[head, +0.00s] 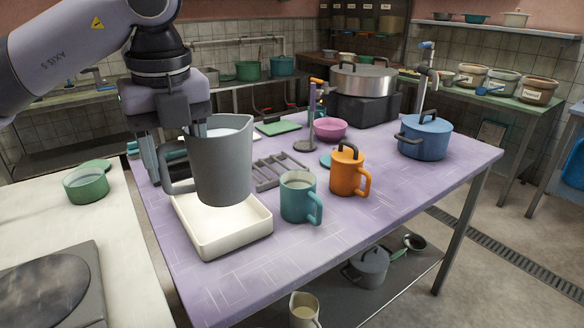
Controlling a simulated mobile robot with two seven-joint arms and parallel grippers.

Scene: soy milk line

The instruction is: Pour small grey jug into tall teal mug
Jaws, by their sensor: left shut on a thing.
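The small grey jug (224,172) hangs upright in my left gripper (172,152), above the left part of the purple table. The gripper is shut at the jug's handle side; the jug partly hides the fingers. Something whitish shows just inside the jug's rim. The teal mug (297,204) stands upright on the table, to the right of and lower than the jug, with its handle to the right. A pale surface shows inside the mug; I cannot tell how full it is. The jug and mug are apart. My right gripper is not in view.
A cream tray (238,244) lies below the jug. An orange mug (347,174) stands close behind the teal mug to the right. A grey rack (268,178), purple stand (311,122), pink bowl (330,130) and blue pot (425,137) stand further back. The table's front right is clear.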

